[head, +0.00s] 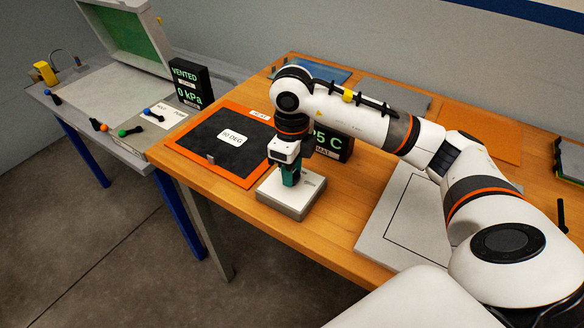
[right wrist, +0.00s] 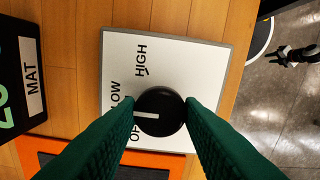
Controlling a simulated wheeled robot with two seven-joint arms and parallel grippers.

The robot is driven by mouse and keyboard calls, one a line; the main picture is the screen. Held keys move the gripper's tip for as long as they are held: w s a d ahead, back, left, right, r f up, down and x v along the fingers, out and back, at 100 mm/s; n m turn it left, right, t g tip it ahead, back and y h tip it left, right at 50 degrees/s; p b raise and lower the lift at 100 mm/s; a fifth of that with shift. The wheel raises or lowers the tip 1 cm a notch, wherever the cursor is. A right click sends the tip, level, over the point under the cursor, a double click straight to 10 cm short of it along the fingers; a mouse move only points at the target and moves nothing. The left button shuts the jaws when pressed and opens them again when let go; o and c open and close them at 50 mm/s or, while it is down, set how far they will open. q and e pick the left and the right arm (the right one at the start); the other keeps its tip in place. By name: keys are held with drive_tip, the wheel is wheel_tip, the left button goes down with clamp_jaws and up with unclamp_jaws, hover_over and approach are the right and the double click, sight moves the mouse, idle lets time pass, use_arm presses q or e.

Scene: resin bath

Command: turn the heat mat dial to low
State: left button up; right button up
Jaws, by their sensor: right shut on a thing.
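The heat mat dial is a round black knob (right wrist: 158,112) on a pale control box (right wrist: 185,65), lettered OFF, LOW and HIGH. Its white pointer line points left in the right wrist view, near the partly covered OFF lettering and just below LOW. My right gripper (right wrist: 160,122) has its green fingers shut on the knob, one on each side. In the head view the right gripper (head: 291,178) reaches straight down onto the control box (head: 285,206), and the fingers hide the knob. My left gripper is not in view.
The black heat mat (head: 205,149) with an orange border (head: 181,143) lies left of the box. A dark display (head: 333,146) marked MAT stands close behind the gripper. A side bench (head: 98,104) carries a VENTED, 0 kPa display (head: 189,85) and coloured-handled levers.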

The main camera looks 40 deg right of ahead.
drive_tip(key=o, duration=1)
drive_tip(key=shift+r, duration=0.1)
wheel_tip(320, 180, up, 12)
drive_tip(key=shift+p, duration=0.4)
